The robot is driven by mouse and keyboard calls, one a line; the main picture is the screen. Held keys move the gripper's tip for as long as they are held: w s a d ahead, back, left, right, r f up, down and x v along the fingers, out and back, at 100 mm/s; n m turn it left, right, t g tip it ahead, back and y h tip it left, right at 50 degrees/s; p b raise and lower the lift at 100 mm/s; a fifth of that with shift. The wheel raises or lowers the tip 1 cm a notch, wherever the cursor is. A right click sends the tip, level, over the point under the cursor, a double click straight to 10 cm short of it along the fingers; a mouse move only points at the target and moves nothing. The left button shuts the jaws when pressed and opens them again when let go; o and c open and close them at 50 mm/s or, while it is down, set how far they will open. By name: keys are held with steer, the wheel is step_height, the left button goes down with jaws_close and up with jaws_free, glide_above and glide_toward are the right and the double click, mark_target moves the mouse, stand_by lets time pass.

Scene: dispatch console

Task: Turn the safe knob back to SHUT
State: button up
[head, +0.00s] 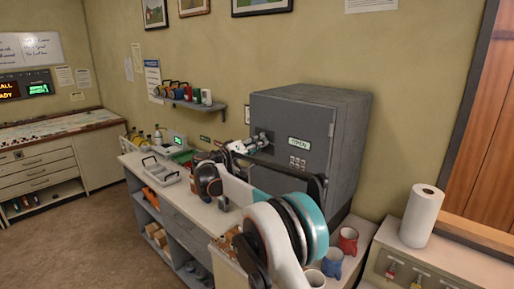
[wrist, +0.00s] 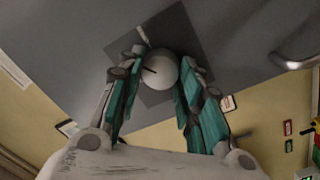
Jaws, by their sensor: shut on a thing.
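The grey safe (head: 345,125) stands on the counter against the wall. In the wrist view its round pale knob (wrist: 160,66) sits on a dark square plate (wrist: 183,28). A short dark line shows on the left part of the knob's face. A pale mark shows on the plate above and left of the knob. My gripper (wrist: 159,72) has its teal-padded fingers on both sides of the knob and is shut on it. In the head view my gripper (head: 245,146) reaches the safe's front at left, and the knob's detail is too small to read.
A metal handle (wrist: 298,52) sticks out right of the knob in the wrist view. A keypad (head: 297,163) is on the safe's front. Mugs (head: 348,240) and a paper roll (head: 422,216) stand at right. A grey tray (head: 160,172) lies on the counter at left.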

steer(key=n+b, duration=0.1)
steer(key=n, duration=0.4)
steer(key=n+b, duration=0.1)
steer(key=n, duration=0.5)
steer(key=shift+f+t+y, duration=0.15)
steer(key=shift+t+y, duration=0.15)
steer(key=shift+t, duration=0.1)
steer(key=shift+n, duration=0.3)
steer(key=o, duration=1.1)
steer(key=shift+c, duration=0.2)
steer(key=v, duration=1.2)
steer(key=shift+f, duration=0.15)
